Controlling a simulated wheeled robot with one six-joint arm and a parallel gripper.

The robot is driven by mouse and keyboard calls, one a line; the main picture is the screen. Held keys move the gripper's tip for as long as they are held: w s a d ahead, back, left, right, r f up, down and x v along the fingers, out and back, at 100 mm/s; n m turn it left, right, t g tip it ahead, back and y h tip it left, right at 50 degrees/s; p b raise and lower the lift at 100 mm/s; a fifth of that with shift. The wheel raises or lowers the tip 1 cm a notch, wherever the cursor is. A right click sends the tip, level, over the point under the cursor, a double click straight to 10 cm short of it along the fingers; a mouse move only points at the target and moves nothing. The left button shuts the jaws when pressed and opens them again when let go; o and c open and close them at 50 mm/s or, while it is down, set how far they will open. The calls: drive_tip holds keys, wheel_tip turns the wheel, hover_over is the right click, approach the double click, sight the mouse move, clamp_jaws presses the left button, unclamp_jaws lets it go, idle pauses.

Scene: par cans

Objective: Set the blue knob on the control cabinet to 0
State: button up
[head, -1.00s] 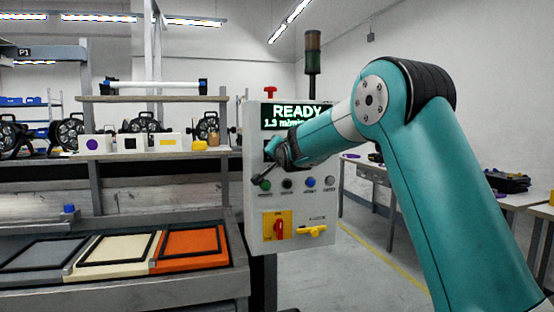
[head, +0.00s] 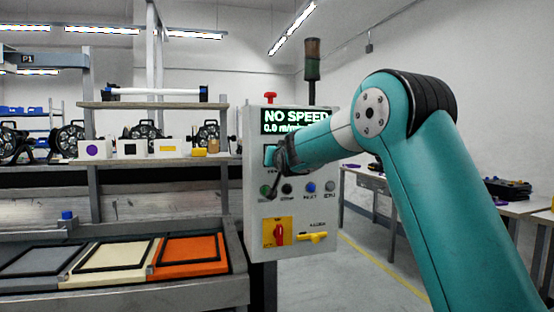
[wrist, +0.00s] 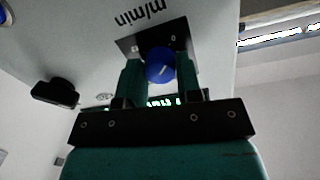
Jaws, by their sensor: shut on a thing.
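The control cabinet (head: 290,215) stands in the middle of the head view. Its display (head: 297,120) reads "NO SPEED" and "0.0 m/min". My gripper (head: 276,165) is at the cabinet's front, just below the display, and hides the knob in the head view. In the wrist view the blue knob (wrist: 159,66) sits between the two fingers of my gripper (wrist: 159,75), which are shut on it. A white pointer line on the knob is slanted. The knob sits on a black plate beside printed "m/min" lettering; the scale marks are not readable.
Below my gripper are a row of small buttons, including a blue one (head: 310,187), a red-and-yellow rotary switch (head: 278,232) and a yellow lever (head: 313,237). A red button (head: 270,98) tops the cabinet. A bench with orange (head: 190,247), cream and grey panels stands left.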

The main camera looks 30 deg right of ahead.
drive_tip(key=shift+f, duration=0.1)
drive_tip(key=o, duration=0.9)
drive_tip(key=shift+o, duration=0.2)
drive_tip(key=f+b+v, duration=0.1)
drive_tip(key=b+v, duration=0.1)
drive_tip(key=v, duration=1.5)
drive_tip(key=shift+s+r, duration=0.2)
drive_tip(key=shift+r, duration=0.25)
